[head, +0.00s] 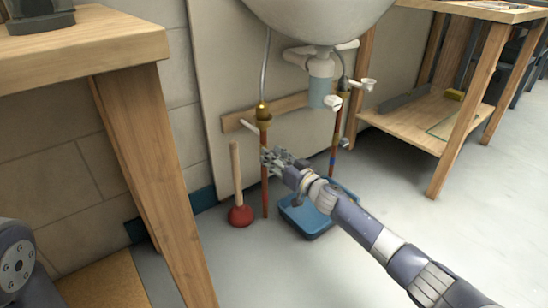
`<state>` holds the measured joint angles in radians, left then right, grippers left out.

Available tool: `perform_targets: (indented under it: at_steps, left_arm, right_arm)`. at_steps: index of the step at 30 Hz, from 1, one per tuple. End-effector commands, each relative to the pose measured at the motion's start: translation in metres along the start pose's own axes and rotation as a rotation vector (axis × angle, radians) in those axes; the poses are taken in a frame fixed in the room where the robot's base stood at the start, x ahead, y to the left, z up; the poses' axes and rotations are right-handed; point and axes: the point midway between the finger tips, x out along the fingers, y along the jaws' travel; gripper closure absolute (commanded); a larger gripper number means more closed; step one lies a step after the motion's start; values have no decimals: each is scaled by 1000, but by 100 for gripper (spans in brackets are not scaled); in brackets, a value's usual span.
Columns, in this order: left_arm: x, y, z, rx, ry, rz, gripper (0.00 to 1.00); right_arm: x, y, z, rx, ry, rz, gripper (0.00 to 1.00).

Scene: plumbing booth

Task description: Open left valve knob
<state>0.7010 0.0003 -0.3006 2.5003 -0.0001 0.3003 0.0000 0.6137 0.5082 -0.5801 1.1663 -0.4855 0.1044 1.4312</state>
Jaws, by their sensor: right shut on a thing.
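A copper-red left pipe (265,185) runs down from a brass fitting (263,114) under the sink. A thin pale bar (249,126) sticks out left of the fitting. My right gripper (270,158) comes in from the lower right and is shut at this pipe, below the brass fitting. Its fingers cover the part they hold, at the place of the left valve knob, so the knob's shape and turn cannot be seen. My left gripper is out of view; only a piece of my left arm shows at the lower left edge.
A red plunger (240,215) stands left of the pipe. A blue basin (305,222) lies on the floor under the sink (320,18), partly behind my right arm. A wooden table (90,48) is at left, a wooden bench (430,120) at right.

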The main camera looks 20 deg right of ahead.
Motion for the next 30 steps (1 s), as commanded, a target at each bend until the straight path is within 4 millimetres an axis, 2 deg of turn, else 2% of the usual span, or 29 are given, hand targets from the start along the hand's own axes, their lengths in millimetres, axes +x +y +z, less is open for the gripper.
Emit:
perform_targets:
  at_steps: [11,30]
  left_arm:
    - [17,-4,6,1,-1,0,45]
    - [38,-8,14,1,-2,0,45]
  right_arm:
    - [0,-2,-3,-212,0,2,90]
    - [0,-4,1,-818,0,1,90]
